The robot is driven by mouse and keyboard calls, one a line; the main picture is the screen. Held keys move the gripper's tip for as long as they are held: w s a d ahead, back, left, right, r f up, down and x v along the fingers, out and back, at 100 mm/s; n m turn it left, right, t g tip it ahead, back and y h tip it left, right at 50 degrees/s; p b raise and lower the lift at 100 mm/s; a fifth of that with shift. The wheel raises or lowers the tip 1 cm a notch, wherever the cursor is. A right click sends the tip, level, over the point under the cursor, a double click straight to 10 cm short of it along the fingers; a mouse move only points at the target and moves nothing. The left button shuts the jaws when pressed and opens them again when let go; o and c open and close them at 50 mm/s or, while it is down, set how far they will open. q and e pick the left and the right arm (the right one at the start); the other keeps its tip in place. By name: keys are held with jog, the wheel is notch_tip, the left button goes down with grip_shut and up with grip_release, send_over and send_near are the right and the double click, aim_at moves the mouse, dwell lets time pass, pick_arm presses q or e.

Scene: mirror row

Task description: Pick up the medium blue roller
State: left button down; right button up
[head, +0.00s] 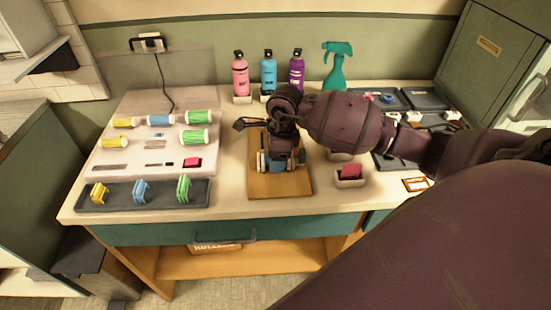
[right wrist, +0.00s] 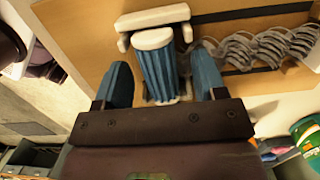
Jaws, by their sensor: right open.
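A ribbed blue roller (right wrist: 158,68) with white end caps shows in the right wrist view, at the edge of a wooden board, beside a white bracket. My open right gripper (right wrist: 164,80) has its two blue fingers on either side of the roller, with a gap visible on both sides. In the head view my right gripper (head: 278,160) points down over the wooden board (head: 285,188) and largely hides what is beneath it. Another blue roller (head: 160,120) lies on the pale panel at left, between yellow and green ones. My left gripper is not in view.
A wavy grey strand (right wrist: 265,47) lies on the board beside the roller. A dark tray (head: 152,206) of coloured clips stands front left. Pink (head: 240,78), blue (head: 268,76) and purple bottles (head: 296,70) and a teal sprayer (head: 337,66) stand behind. The counter left of the board is partly clear.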

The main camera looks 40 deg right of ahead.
jog(key=shift+c, duration=0.4)
jog(key=c, duration=0.9)
jog(key=shift+c, duration=0.3)
jog(key=shift+r, duration=0.1)
